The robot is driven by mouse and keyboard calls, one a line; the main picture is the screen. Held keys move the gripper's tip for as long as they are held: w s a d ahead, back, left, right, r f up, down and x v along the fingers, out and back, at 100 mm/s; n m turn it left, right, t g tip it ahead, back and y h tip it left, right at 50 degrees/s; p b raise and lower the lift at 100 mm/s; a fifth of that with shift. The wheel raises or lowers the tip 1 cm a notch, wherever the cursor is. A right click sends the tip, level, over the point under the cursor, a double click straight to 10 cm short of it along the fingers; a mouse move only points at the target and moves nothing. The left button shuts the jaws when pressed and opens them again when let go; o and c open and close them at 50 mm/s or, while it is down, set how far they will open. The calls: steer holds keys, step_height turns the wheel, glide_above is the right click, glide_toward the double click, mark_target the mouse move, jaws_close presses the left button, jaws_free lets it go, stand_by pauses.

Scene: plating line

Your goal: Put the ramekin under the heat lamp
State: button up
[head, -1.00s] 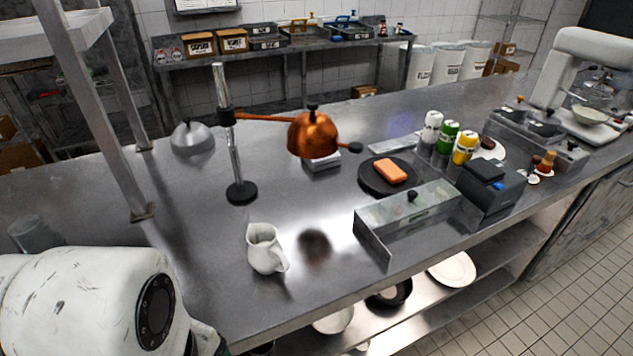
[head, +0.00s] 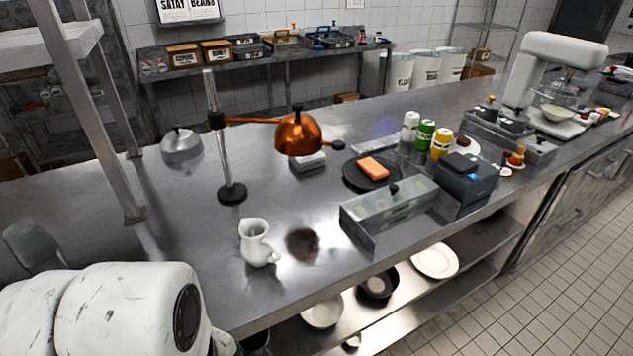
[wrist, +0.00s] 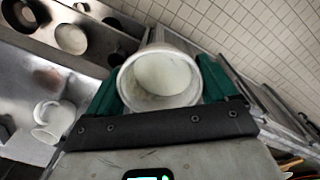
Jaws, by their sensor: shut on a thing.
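The ramekin (wrist: 163,79) is a white round dish, seen mouth-on in the wrist view and apparently empty. My gripper (wrist: 160,85) is shut on it, with a green finger on either side. The copper heat lamp (head: 298,133) hangs from an arm on a chrome post above the steel counter (head: 200,240). A dark round patch, likely the lamp's reflection, shows on the counter beneath it. In the head view, the gripper and ramekin are out of sight; my white arm fills the lower left.
A white pitcher (head: 258,243) stands on the counter near the lamp post's base (head: 232,193). A steel topping box (head: 390,213) and a black plate (head: 371,174) stand to the right. Bowls (head: 322,312) lie on the lower shelf. The counter between pitcher and box is clear.

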steer(key=w+d+f+m, duration=0.7)
steer(key=w+d+f, duration=0.4)
steer(key=d+f, duration=0.4)
steer(key=d+f+m, duration=0.3)
steer(key=d+f, duration=0.2)
steer(key=d, duration=0.4)
steer(key=w+d+f+m, duration=0.1)
steer(key=d+f+m, duration=0.3)
steer(key=d, duration=0.5)
steer(key=shift+w+d+f, duration=0.15)
steer(key=shift+w+f, duration=0.1)
steer(key=shift+f, duration=0.35)
steer(key=shift+a, duration=0.2)
steer(key=shift+d, duration=0.1)
